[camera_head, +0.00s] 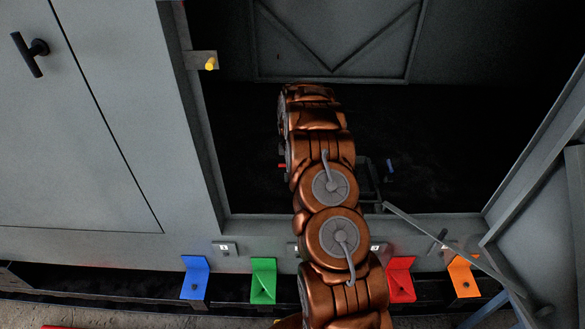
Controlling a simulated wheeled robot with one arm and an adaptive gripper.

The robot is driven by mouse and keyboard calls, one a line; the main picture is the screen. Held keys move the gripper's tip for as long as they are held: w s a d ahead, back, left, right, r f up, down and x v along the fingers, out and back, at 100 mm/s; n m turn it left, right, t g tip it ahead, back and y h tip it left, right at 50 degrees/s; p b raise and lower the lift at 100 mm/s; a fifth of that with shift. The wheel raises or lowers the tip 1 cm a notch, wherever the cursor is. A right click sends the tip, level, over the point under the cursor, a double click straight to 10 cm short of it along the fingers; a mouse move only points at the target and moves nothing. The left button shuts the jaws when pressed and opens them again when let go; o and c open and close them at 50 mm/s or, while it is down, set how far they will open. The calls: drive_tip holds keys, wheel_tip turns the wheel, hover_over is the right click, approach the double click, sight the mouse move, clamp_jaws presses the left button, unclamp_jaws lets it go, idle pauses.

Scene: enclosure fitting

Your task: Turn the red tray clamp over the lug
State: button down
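A small red piece (283,166) shows just left of my copper-coloured arm, inside the dark enclosure. It may be part of the red tray clamp, but most of it is hidden behind my arm. The lug cannot be made out. A dark grey frame (371,186), perhaps part of the tray, shows to the right of my arm, with a small blue piece (389,166) by it. My arm reaches over the enclosure's front edge into the opening. My gripper is hidden, so its place relative to the clamp cannot be told.
Blue (194,278), green (263,280), red (401,279) and orange (463,275) brackets line the front below the opening. A yellow-tipped peg (211,63) sticks out at the left post. A thin grey bar (440,240) slants down at right. A grey door (80,130) stands at left.

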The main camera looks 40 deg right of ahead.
idle(0.4)
drive_tip(key=c, duration=1.1)
unclamp_jaws()
drive_tip(key=shift+c, duration=0.2)
drive_tip(key=shift+r, duration=0.15)
wheel_tip(320, 180, up, 12)
drive_tip(key=s+a, duration=0.1)
drive_tip(key=s, duration=0.1)
drive_tip(key=shift+a+f, duration=0.15)
drive_tip(key=shift+f, duration=0.1)
